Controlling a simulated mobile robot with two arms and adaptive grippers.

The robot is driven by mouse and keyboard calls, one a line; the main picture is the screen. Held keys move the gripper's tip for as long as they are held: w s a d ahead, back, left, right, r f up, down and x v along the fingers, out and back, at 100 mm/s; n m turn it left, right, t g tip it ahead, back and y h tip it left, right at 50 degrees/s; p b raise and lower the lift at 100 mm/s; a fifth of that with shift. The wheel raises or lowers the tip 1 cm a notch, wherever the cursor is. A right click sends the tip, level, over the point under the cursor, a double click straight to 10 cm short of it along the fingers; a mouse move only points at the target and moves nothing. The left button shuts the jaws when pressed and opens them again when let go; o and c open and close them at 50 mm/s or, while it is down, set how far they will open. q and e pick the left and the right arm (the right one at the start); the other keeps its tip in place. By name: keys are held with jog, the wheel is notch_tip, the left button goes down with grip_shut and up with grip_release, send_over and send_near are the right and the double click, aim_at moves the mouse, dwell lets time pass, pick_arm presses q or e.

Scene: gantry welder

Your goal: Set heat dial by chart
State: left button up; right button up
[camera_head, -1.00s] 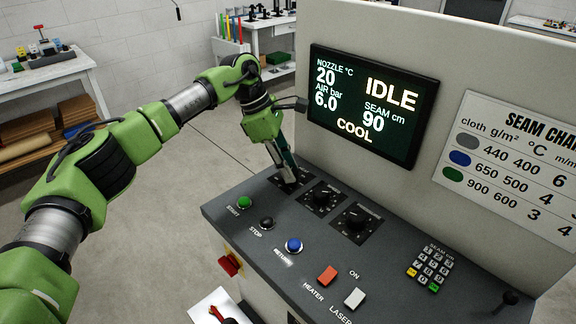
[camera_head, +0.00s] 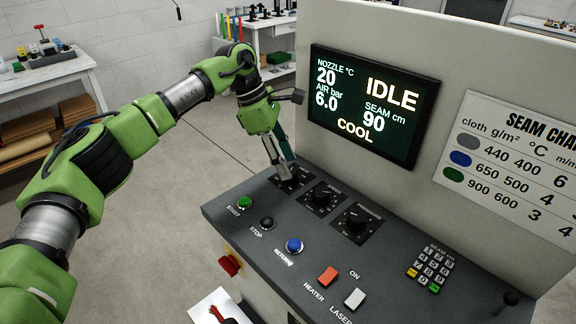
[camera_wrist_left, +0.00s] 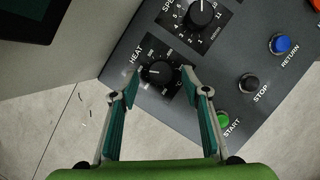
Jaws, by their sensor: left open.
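The heat dial (camera_wrist_left: 159,73) is a black knob on a black scale plate labelled HEAT, at the panel's left end. In the head view the heat dial (camera_head: 289,182) is partly hidden by my gripper. My left gripper (camera_wrist_left: 157,82) is open, its fingertips to either side of the dial, and nothing is held. In the head view the left gripper (camera_head: 283,172) points down over the dial; whether it touches is unclear. The display (camera_head: 370,105) reads nozzle 20, IDLE, COOL.
Beside the heat dial are the speed dial (camera_head: 322,199) and a third dial (camera_head: 356,223). In front are the green START (camera_head: 244,202), black STOP (camera_head: 267,223) and blue RETURN (camera_head: 294,245) buttons. A keypad (camera_head: 430,268) is at right. The display wall rises behind.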

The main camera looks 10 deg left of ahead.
pick_arm(q)
jog(key=v, duration=1)
jog(key=shift+f, duration=0.1)
